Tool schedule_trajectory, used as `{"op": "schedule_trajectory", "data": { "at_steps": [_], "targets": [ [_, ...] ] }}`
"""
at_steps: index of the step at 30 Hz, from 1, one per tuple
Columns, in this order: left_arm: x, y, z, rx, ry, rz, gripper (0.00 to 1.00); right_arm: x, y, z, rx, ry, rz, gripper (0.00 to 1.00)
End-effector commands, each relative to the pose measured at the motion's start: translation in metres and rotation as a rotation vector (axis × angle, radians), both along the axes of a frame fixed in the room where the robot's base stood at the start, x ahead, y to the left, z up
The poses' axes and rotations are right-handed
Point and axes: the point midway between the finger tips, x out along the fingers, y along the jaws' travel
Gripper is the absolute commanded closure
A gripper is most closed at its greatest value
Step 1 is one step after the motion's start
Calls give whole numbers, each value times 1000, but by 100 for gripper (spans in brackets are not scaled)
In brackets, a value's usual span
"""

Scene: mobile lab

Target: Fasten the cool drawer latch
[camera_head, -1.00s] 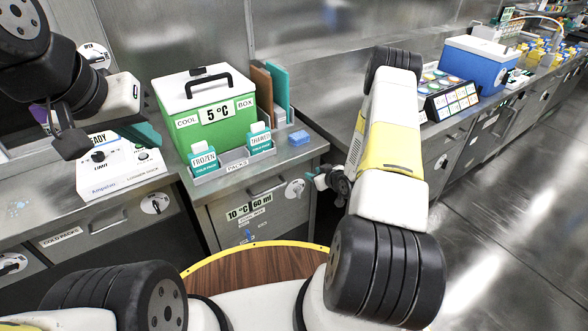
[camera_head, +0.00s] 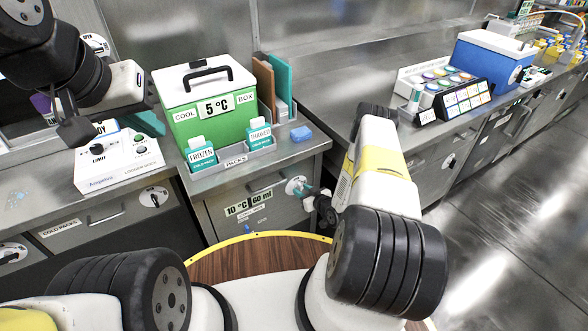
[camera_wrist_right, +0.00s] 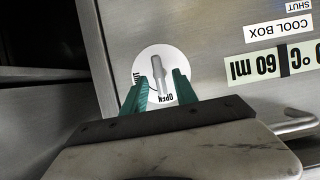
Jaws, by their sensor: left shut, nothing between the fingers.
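The cool drawer (camera_head: 260,207), labelled 10 °C 60 ml, is a steel front under the cool box and looks closed. Its latch is a round white dial (camera_head: 295,186) with a grey lever (camera_wrist_right: 158,72). In the right wrist view, the lever's lower end is near the word OPEN. My right gripper (camera_wrist_right: 160,90) is open, its teal fingers on either side of the lever's lower part; contact is not clear. In the head view it (camera_head: 306,190) partly hides the dial. My left gripper (camera_head: 155,120) is shut and empty above the left counter, near the white device.
The green cool box (camera_head: 212,125) stands on the counter with a packs rack (camera_head: 236,161) before it. A drawer handle (camera_wrist_right: 295,127) sticks out beside the latch. The white device (camera_head: 115,165) is at left, a blue box (camera_head: 485,65) at far right.

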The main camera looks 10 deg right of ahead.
Motion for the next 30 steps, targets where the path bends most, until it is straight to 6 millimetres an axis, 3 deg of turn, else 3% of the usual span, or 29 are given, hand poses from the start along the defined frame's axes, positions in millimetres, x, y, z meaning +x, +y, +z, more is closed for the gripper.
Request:
{"op": "schedule_trajectory", "data": {
  "at_steps": [10,15,30],
  "targets": [
    [0,0,0,0,0,0,100,4,2,-2,1,1,0,67],
    [0,0,0,0,0,0,100,4,2,-2,0,1,-1,100],
    [0,0,0,0,0,0,100,5,-1,-2,59,21,-3,100]
  ]
}}
